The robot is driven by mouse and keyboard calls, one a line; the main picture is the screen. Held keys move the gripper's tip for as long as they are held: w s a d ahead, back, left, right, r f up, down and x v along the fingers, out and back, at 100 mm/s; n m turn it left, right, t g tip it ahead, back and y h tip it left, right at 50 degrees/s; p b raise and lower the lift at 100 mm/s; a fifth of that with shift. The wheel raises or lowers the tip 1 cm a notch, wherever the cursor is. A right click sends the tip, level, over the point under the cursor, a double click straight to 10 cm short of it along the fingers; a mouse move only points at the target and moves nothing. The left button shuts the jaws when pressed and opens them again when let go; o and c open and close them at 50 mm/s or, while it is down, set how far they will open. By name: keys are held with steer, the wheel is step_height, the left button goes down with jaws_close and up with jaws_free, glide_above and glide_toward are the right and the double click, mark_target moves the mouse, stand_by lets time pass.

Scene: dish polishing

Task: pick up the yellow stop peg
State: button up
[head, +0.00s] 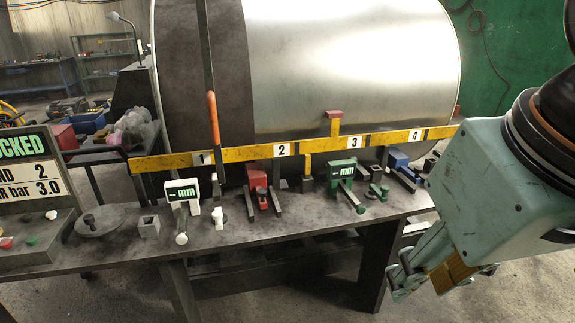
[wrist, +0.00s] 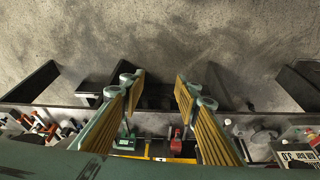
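A yellow upright piece (head: 307,164) hangs or stands at the yellow rail (head: 240,154) between numbers 2 and 3, above a small grey block (head: 307,184). Another yellow upright with a red cap (head: 334,124) rises above the rail near number 3. I cannot tell for certain which is the stop peg. My gripper (head: 428,275) is at the right, in front of the bench edge, well apart from both. In the wrist view my gripper (wrist: 159,90) is open, its ribbed yellow pads wide apart with nothing between them.
A large metal drum (head: 350,65) stands behind the rail. The bench (head: 265,228) holds a white gauge (head: 183,192), a red clamp (head: 258,186), a green gauge (head: 343,172) and a blue clamp (head: 399,160). An orange-handled lever (head: 213,117) stands at the left. Floor in front is clear.

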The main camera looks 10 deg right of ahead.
steer(key=w+r+p, duration=0.2)
steer(key=w+r, duration=0.2)
steer(key=w, duration=0.6)
steer(key=w+r+p, duration=0.2)
steer(key=w+r, duration=0.2)
steer(key=w, duration=0.5)
steer(key=n+p, duration=0.2)
steer(key=p, duration=1.1)
glide_above(309, 159)
steer(key=s, duration=0.4)
step_height(309, 159, down, 22)
steer(key=shift+d+r+t+y, duration=0.2)
steer(key=shift+t+y, duration=0.1)
steer(key=shift+x, duration=4.3)
